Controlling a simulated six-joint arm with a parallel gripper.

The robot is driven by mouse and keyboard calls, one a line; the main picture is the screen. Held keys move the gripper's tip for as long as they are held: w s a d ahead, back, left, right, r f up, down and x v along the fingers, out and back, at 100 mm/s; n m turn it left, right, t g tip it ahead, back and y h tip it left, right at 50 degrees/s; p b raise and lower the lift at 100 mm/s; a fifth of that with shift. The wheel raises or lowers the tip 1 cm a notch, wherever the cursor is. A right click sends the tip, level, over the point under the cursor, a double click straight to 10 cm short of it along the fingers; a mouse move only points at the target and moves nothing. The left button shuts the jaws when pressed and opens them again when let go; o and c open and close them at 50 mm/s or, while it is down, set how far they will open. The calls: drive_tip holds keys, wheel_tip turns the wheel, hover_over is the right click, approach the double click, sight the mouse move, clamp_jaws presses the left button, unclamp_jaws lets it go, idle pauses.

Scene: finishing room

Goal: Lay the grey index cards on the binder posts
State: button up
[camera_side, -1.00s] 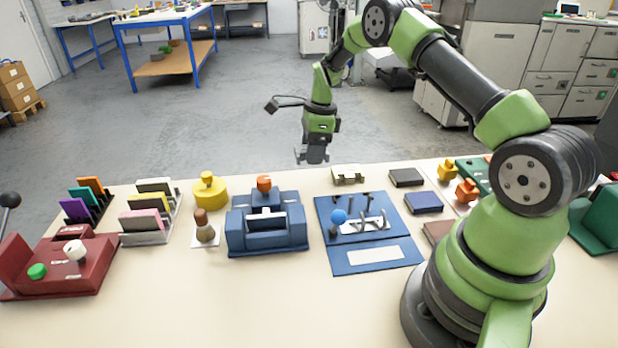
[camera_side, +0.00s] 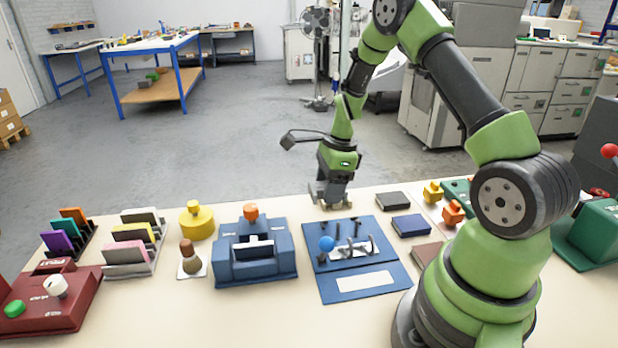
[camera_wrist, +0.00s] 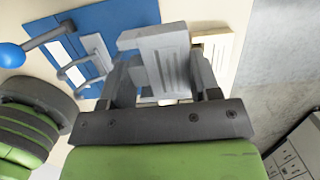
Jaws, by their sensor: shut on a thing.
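The blue binder base (camera_side: 320,292) lies flat at the middle of the table, with metal posts (camera_side: 352,246) and a lever with a blue ball (camera_side: 326,243). The base also shows at the upper left of the wrist view (camera_wrist: 120,14).
Right of the binder are a black box (camera_side: 393,201) and a dark blue box (camera_side: 411,225).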

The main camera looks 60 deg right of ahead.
hover_over(343, 231)
drive_tip(key=shift+s+d, duration=0.15)
drive_tip(key=shift+f, duration=2.8)
drive_tip(key=shift+f, duration=0.65)
drive_tip(key=o, duration=0.6)
drive_tip(key=shift+r, duration=0.1)
drive_tip(key=shift+s+d+r, duration=0.2)
drive_tip(key=shift+r, duration=1.6)
drive_tip(key=shift+s+d+r, duration=0.2)
drive_tip(key=shift+r, duration=1.6)
drive_tip(key=shift+s+d+r, duration=0.2)
drive_tip(key=shift+r, duration=1.6)
